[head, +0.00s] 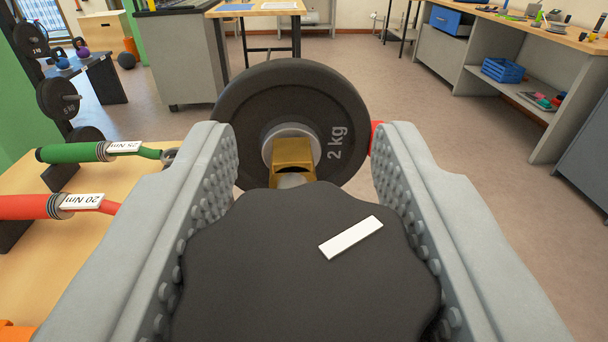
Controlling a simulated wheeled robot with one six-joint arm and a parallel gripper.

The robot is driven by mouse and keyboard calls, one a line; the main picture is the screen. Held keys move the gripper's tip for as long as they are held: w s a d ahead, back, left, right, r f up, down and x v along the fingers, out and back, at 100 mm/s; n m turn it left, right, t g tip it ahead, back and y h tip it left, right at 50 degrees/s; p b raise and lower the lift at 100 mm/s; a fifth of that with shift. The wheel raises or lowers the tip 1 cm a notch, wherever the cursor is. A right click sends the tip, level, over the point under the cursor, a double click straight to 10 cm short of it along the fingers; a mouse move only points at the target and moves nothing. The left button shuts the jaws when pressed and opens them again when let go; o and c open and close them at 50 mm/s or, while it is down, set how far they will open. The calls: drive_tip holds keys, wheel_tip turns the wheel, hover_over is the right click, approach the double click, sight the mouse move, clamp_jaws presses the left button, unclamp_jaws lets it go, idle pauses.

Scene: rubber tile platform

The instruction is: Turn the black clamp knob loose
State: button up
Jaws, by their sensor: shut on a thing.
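The black clamp knob (265,285) fills the lower middle of the head view. It has a scalloped edge and a white bar mark lying at a slant on its face. My gripper (305,215) is shut on the knob, with one grey studded finger along its left side and the other along its right. A brass-coloured part (292,158) shows just beyond the knob, in front of a black weight plate marked 2 kg (240,115). The knob's lower edge runs out of the picture, and how the knob joins the parts behind it is hidden.
On a wooden surface (130,240) at left lie a green-handled tool (75,151) marked 25 Nm and a red-handled one (30,206) marked 20 Nm. A dumbbell rack stands behind them. Benches line the back and right, with open floor (450,150) between.

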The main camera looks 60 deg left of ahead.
drive_tip(key=shift+r, duration=0.1)
drive_tip(key=o, duration=1)
drive_tip(key=shift+d, duration=0.1)
drive_tip(key=v, duration=1.1)
drive_tip(key=shift+s+d, duration=0.2)
drive_tip(key=shift+d, duration=0.15)
